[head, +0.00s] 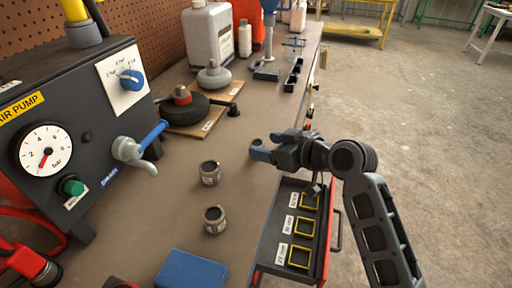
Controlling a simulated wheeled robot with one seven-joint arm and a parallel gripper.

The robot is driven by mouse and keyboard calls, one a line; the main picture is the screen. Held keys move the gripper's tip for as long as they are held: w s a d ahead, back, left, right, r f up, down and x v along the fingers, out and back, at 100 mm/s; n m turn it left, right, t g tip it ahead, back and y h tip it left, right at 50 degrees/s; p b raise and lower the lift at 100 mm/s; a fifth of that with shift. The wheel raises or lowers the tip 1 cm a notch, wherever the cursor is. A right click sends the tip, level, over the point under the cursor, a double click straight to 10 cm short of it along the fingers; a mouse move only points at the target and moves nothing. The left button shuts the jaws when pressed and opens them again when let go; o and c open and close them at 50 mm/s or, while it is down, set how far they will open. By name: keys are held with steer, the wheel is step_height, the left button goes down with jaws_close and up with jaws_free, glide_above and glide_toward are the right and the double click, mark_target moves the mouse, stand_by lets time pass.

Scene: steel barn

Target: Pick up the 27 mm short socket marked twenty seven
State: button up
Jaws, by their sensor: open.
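Two short dark metal sockets stand upright on the brown bench (165,228). The farther socket (210,174) is left of and nearer than my gripper; the nearer socket (214,220) stands a little in front of it. Both have pale marks on their sides, too small to read, so I cannot tell which is twenty seven. My gripper (264,147) is open over the bench's right edge, pointing left, apart from both sockets. I see nothing between its fingers.
An open drawer (273,272) below the bench's right edge has several yellow-framed, labelled slots. An air pump (90,120) fills the left. A blue block (191,270) lies at the front. A round black device (183,107) and white canister (208,40) stand behind.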

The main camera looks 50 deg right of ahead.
mark_target(259, 144)
steer(key=x, duration=0.4)
steer(key=shift+w+d+f, duration=0.1)
steer(key=shift+f, duration=0.05)
steer(key=c, duration=1.2)
